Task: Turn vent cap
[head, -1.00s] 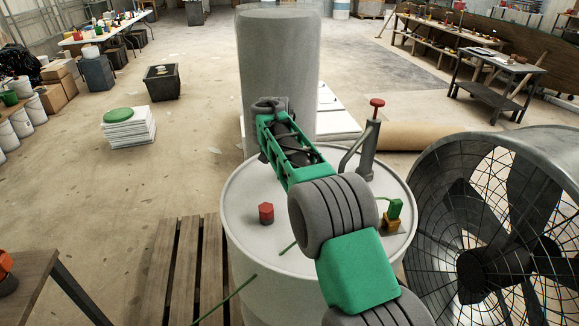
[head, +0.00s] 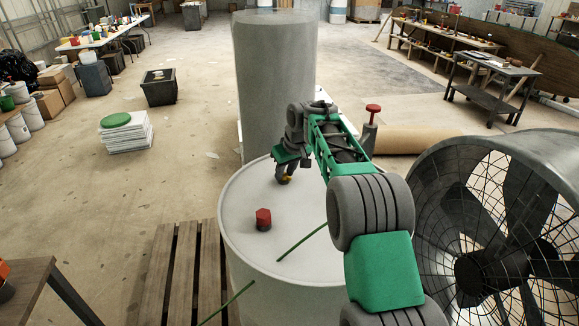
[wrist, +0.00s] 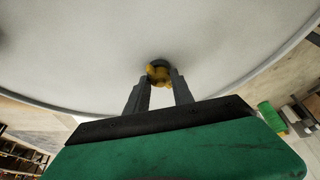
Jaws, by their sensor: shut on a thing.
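The yellow vent cap (wrist: 159,74) is a small lobed knob on the pale drum top, seen between my fingertips in the wrist view. In the head view only a bit of yellow shows at the fingertips. My gripper (head: 284,178) points down at the far part of the drum lid (head: 245,190). It also shows in the wrist view (wrist: 159,86), its two dark fingers shut on the yellow cap. The fingers hide part of the cap. A red hexagonal cap (head: 263,219) sits apart on the near left of the lid.
A tall grey cylinder (head: 275,80) stands behind the drum. A pump with a red knob (head: 373,109) rises behind my arm. A large caged fan (head: 490,230) is at the right. A green rod (head: 302,242) shows over the lid. A slatted pallet (head: 180,270) lies left.

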